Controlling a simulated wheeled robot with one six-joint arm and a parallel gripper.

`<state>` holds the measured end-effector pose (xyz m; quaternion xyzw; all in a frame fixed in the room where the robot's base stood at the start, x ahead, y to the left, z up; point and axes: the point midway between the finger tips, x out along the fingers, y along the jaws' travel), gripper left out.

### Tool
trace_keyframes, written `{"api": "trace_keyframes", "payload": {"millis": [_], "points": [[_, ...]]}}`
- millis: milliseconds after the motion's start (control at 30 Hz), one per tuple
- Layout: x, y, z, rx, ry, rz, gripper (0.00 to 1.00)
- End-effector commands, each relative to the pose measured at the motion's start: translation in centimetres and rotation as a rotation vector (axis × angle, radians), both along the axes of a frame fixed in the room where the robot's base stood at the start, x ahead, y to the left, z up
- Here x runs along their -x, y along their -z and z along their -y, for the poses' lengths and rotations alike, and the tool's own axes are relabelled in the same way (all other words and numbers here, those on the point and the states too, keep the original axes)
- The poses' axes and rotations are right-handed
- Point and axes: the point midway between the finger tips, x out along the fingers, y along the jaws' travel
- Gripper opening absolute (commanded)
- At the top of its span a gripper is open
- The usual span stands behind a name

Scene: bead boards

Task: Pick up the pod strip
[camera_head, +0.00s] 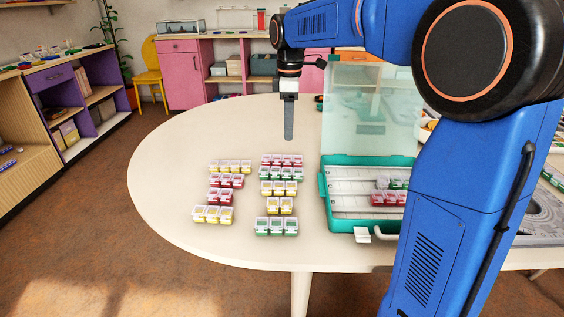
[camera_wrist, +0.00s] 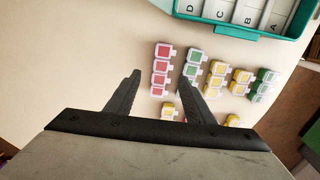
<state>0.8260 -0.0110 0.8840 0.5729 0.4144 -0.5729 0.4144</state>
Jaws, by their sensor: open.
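Several pod strips lie on the table in two columns. In the head view, the right column runs from a red strip (camera_head: 281,160) at the back through a green strip (camera_head: 280,173), a yellow strip (camera_head: 279,188) and a short yellow strip (camera_head: 281,206) to a green strip (camera_head: 276,226) in front. The left column has yellow (camera_head: 231,166) and red (camera_head: 226,181) strips. My gripper (camera_head: 288,138) hangs above the table behind the right column. In the wrist view my gripper (camera_wrist: 161,70) is open and empty, with the red strip (camera_wrist: 160,75) showing between its fingertips. Which strip is meant is unclear.
A teal case (camera_head: 340,161) with its clear lid (camera_head: 365,105) raised stands right of the strips; red (camera_head: 388,199) and green strips lie in its rows. The table (camera_head: 170,150) is bare to the left. My arm hides the case's right side.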

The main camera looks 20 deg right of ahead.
Motion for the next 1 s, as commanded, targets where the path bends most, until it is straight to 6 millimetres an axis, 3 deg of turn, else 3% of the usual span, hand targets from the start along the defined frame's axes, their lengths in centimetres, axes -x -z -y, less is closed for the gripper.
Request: {"api": "trace_keyframes", "payload": {"millis": [200, 567, 833, 1000], "points": [[0.1, 3.7, 0.0, 0.000, 0.001, -0.002, 0.48], [0.1, 6.3, 0.0, 0.000, 0.001, -0.001, 0.48], [0.3, 9.8, -0.1, 0.001, 0.001, -0.001, 0.48], [0.3, 10.6, -0.1, 0.000, 0.001, 0.000, 0.48]]}}
